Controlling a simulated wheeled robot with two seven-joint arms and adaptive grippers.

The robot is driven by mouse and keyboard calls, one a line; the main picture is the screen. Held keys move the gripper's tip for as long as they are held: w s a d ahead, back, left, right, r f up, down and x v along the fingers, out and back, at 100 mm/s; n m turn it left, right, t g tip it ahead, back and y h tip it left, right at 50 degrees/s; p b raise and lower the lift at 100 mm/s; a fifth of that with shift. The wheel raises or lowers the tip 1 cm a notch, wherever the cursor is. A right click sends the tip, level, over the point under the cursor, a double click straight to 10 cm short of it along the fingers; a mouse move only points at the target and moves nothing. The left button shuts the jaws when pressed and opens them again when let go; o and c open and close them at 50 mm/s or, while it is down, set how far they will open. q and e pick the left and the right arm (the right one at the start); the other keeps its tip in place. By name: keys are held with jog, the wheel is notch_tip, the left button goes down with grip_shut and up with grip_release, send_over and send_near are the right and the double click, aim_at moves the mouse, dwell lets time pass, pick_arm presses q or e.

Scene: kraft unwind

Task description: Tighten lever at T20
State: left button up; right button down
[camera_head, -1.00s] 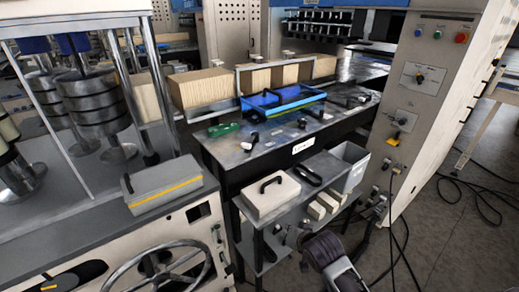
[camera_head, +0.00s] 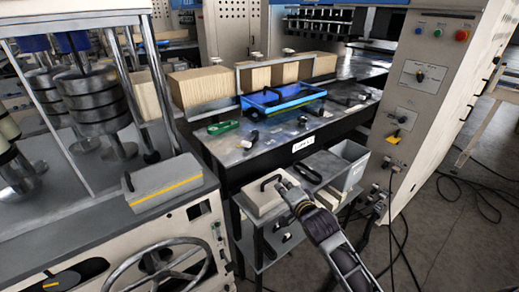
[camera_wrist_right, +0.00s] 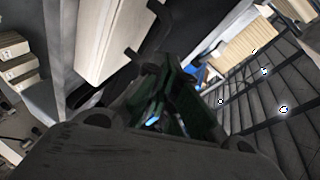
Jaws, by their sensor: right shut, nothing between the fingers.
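Several small levers and knobs sit on the dark table (camera_head: 215,150), among them a black-and-white lever (camera_head: 250,139) at its front left. A green-handled piece (camera_head: 222,127) lies left of it. I cannot make out a T20 mark, and the white label (camera_head: 303,144) on the table's front edge is too small to read. My right gripper (camera_head: 284,187) is shut and empty, over the lower shelf beside a pale box (camera_head: 262,200) with a black handle. In the right wrist view the dark fingers (camera_wrist_right: 172,100) show close up. My left gripper is not in view.
A blue tray (camera_head: 284,98) and wooden blocks (camera_head: 204,87) stand towards the back of the table. A grey bin (camera_head: 350,162) is at the shelf's right end. A control cabinet (camera_head: 425,105) bounds the right; a machine with a handwheel (camera_head: 157,265) stands left.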

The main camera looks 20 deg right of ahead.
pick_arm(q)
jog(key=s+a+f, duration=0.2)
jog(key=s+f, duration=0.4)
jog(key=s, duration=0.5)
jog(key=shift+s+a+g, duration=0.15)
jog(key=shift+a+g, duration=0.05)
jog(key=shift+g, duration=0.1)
pick_arm(e)
jog(key=w+r+m+t+y, duration=0.1)
jog(key=w+r+m+t, duration=0.2)
jog(key=r, duration=0.3)
jog(key=shift+w+d+r, duration=0.15)
jog(key=shift+w+r, duration=0.05)
jog(key=shift+w, duration=0.05)
jog(key=shift+w, duration=0.15)
jog(key=p, duration=0.1)
send_near(251, 140)
jog(key=shift+w+d, duration=0.65)
jog(key=shift+d, duration=1.3)
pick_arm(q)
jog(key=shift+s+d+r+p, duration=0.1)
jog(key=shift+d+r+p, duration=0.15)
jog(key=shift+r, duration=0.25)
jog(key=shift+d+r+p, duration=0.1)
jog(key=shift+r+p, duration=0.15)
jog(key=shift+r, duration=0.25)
pick_arm(e)
jog(key=shift+w+a+f, duration=0.15)
jog(key=shift+w+a, duration=1.2)
jog(key=shift+a, duration=0.2)
